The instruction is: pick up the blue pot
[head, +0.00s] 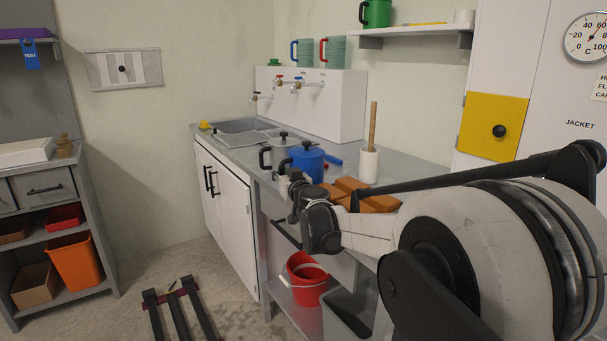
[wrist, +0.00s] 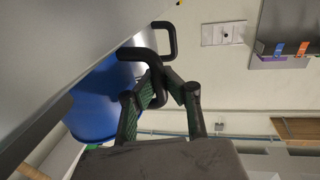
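The blue pot (head: 306,160) stands upright on the counter in the head view, with a blue lid and a dark knob. In the wrist view the blue pot (wrist: 103,105) fills the left side, and its black handle (wrist: 143,54) reaches towards the fingers. My gripper (wrist: 163,76) has its two green-padded fingers on either side of this handle, with the tips close to it. I cannot tell whether they press on it. In the head view my gripper (head: 291,188) is beside the pot, partly hidden by my wrist.
A steel pot (head: 283,146) with a black handle stands close behind the blue pot. Orange-brown blocks (head: 352,186) and a white holder (head: 370,164) with a wooden stick are to the right. A sink (head: 240,126) is at the far end. A red bucket (head: 306,279) stands below.

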